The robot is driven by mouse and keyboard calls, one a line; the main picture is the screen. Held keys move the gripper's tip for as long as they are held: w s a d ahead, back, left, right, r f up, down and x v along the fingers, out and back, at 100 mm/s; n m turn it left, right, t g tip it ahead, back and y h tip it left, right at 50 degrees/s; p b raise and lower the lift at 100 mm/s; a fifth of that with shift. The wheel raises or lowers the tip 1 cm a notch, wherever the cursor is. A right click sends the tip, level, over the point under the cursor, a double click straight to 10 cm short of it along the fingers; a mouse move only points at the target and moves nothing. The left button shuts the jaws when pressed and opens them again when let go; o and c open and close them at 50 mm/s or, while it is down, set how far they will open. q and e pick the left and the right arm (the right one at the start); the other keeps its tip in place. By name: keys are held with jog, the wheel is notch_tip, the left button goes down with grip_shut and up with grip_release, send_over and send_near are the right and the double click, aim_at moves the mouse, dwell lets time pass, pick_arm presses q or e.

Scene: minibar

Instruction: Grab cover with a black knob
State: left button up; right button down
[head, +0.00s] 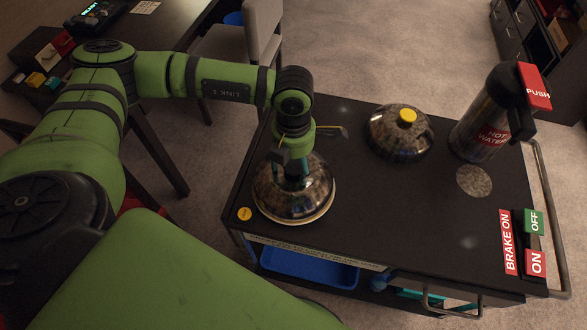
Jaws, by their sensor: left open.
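A shiny dome cover (300,198) sits on a pale round base near the left end of the black cart top. My left gripper (293,174) points down over the top of this dome, with its fingers open. The gripper hides the dome's top, so its knob and the knob's color cannot be seen. I cannot tell whether the fingers touch the dome. A second dome cover (390,141) with a yellow knob (407,116) stands further back on the cart. My right gripper is not in view.
The black cart top (380,220) has free room in its middle and front. A hot water flask (487,120) stands at the back right, near a speckled disc (474,181). Brake buttons (520,243) are at the right. A blue tray (310,268) is below; a chair (235,40) stands behind.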

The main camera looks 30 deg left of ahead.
pick_arm(q)
grip_shut()
jog(key=shift+r, duration=0.1)
